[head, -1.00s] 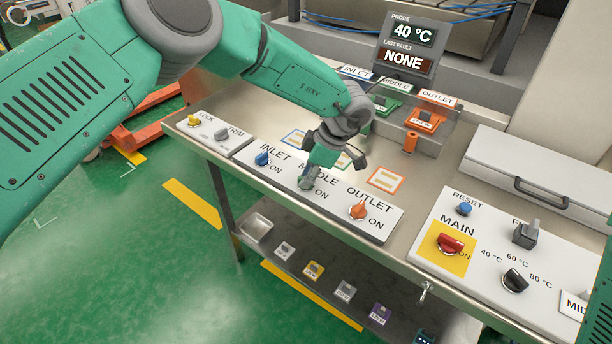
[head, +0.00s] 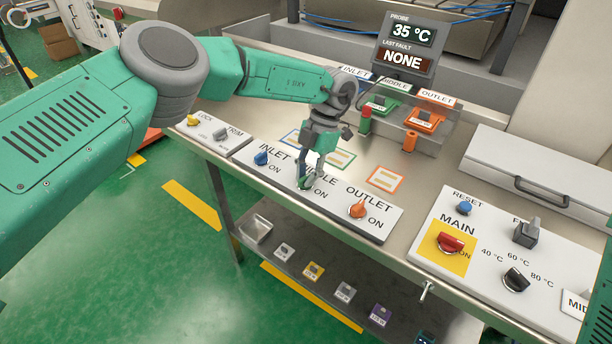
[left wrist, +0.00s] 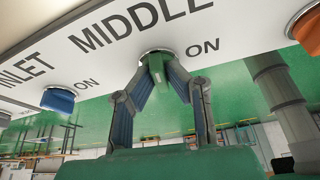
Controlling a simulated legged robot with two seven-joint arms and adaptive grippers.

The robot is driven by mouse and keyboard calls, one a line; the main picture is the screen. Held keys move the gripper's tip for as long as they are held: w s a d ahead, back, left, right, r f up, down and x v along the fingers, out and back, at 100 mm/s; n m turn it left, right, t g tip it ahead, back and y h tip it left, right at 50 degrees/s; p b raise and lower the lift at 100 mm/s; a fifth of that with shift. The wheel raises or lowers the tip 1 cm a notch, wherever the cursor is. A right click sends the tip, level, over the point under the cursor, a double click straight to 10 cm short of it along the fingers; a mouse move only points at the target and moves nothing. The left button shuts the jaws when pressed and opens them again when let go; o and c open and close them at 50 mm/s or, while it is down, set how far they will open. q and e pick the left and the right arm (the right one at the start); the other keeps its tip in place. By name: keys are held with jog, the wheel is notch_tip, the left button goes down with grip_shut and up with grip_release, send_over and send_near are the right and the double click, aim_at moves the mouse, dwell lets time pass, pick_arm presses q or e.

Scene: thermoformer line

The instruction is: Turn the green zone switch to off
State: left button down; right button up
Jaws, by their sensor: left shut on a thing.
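The green zone switch (head: 304,184) is the knob under the MIDDLE label, between the blue INLET switch (head: 261,158) and the orange OUTLET switch (head: 358,210). My left gripper (head: 308,178) reaches down onto it and is shut on it. In the left wrist view both fingers of the gripper (left wrist: 158,66) close on the green knob (left wrist: 155,67) from its two sides, below the white panel (left wrist: 110,45). The ON mark stands beside the knob. The fingers hide part of the knob, so its exact pointing is hard to tell. My right gripper is not in view.
The probe display (head: 410,37) reads 35 °C, last fault NONE. A green lockout piece (head: 380,104) and an orange one (head: 426,119) sit behind. The red MAIN switch (head: 450,243) is on the right panel. A grey case (head: 545,172) lies at the right back.

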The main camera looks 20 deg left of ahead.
pick_arm(q)
jog(key=shift+w+r+n, duration=0.2)
jog(key=shift+n, duration=0.6)
jog(key=shift+h, duration=0.3)
jog(key=c, duration=1.8)
grip_release()
jog(key=shift+o, duration=1)
jog(key=shift+f, duration=0.1)
jog(key=shift+w+f, duration=0.1)
jog(key=shift+r, duration=0.25)
jog(key=v, duration=0.7)
jog(key=shift+w+d+f, duration=0.15)
jog(key=shift+w, duration=0.15)
